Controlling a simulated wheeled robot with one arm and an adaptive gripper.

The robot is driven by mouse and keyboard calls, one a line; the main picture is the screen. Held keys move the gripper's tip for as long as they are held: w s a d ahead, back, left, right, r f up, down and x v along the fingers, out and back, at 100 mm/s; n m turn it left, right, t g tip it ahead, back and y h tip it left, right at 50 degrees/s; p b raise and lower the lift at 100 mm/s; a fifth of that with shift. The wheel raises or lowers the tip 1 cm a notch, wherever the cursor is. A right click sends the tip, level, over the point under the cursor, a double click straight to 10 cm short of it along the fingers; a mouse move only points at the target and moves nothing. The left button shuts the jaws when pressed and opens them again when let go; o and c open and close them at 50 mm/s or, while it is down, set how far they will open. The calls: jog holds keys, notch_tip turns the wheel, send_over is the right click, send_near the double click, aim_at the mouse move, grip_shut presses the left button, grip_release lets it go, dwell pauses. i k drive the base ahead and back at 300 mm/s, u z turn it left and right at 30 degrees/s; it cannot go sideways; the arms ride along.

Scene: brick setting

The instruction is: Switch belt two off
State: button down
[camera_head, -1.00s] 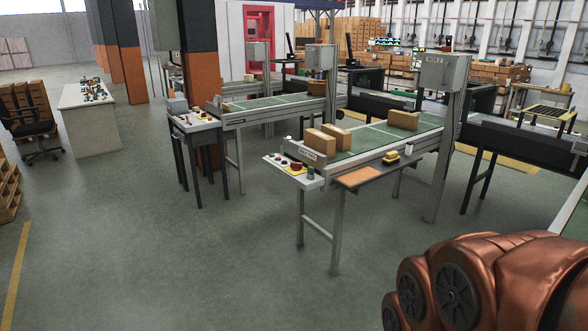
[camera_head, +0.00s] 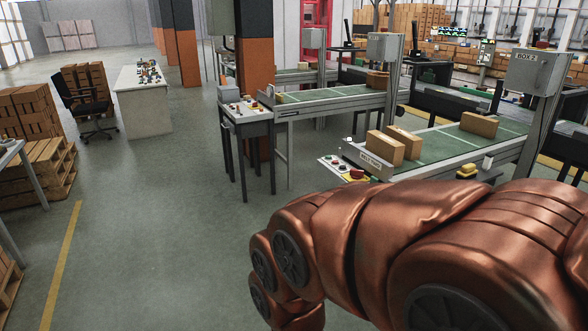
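The nearer conveyor belt (camera_head: 440,146) is a green belt on a grey frame, with a small label plate (camera_head: 371,161) at its near end, too small to read surely. Beside that end is a white control panel (camera_head: 331,166) with several small coloured buttons and a red button (camera_head: 357,174) on a yellow base. My copper arm crosses the lower right and hides the panel's legs and the belt's lower side. My gripper is out of view.
Boxes (camera_head: 384,147) lie on the nearer belt. A second belt (camera_head: 335,101) with its own control table (camera_head: 246,112) stands behind, left. A yellow emergency-style block (camera_head: 467,171) sits by the nearer belt. Pallets of cartons (camera_head: 40,165) and a chair (camera_head: 88,105) are left; open floor (camera_head: 160,220) lies between.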

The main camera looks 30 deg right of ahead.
aim_at(356, 174)
jog(key=z, duration=0.2)
jog(key=i, duration=1.5)
jog(key=z, duration=0.6)
